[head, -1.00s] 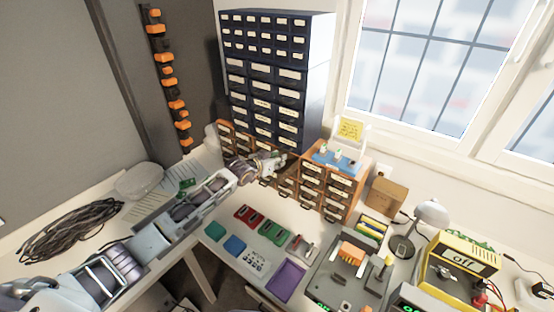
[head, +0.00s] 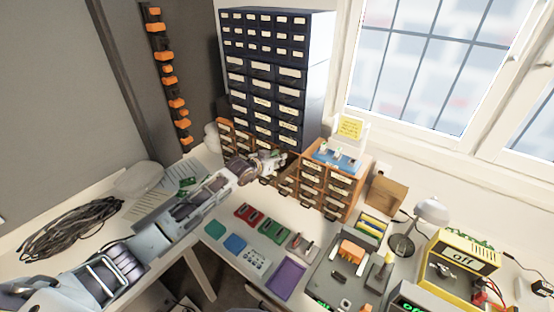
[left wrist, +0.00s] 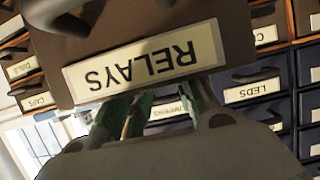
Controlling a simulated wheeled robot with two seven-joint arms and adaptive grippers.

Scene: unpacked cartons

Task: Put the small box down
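My left gripper (head: 274,162) is at the wooden drawer cabinet (head: 311,186), over its left part. The left wrist view is upside down. It shows a brown drawer front (left wrist: 235,30) labelled RELAYS (left wrist: 145,62) close to the camera. My left fingers (left wrist: 165,115) reach past its upper edge and stand apart, with labels behind showing in the gap. Their tips are partly hidden, and I make out nothing held. A small cardboard box (head: 386,193) stands right of the wooden cabinet; I cannot tell whether it is the task's box. My right gripper is not in view.
A tall dark drawer tower (head: 270,75) stands behind the wooden cabinet. Small trays (head: 272,231) lie on the bench in front. A lamp (head: 430,212) and a yellow instrument (head: 462,262) crowd the right. Coiled cable (head: 75,228) lies at the left.

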